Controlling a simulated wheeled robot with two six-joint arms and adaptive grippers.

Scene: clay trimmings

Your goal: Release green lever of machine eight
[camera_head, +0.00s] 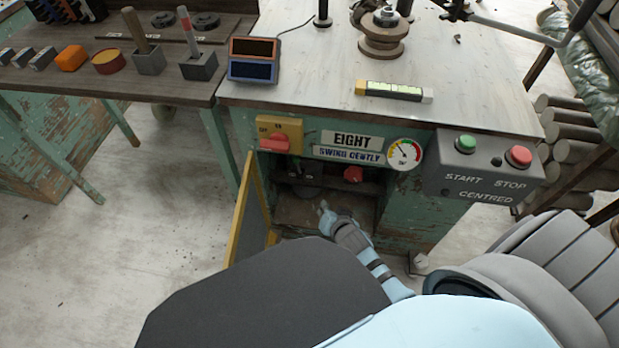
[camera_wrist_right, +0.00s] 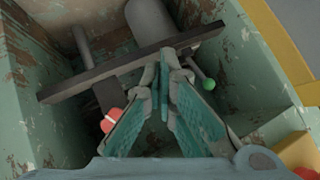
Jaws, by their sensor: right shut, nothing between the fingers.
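Machine eight, a worn green cabinet labelled EIGHT (camera_head: 351,138), stands ahead with its lower compartment open. The green lever, a thin rod with a green ball end (camera_wrist_right: 208,84), shows inside the compartment in the right wrist view. I cannot make it out clearly in the head view. My right gripper (camera_head: 324,208) reaches into the compartment opening. In the right wrist view the gripper (camera_wrist_right: 168,62) is shut and empty, its fingertips close beside the lever's rod; I cannot tell whether they touch. My left gripper is not in view.
A yellow-edged door (camera_head: 240,210) stands open left of the compartment. A red knob (camera_head: 352,174) sits inside on the right. A red switch (camera_head: 274,143), a gauge (camera_head: 404,153) and a start/stop box (camera_head: 485,165) line the front. A dark crossbar (camera_wrist_right: 120,68) spans the compartment.

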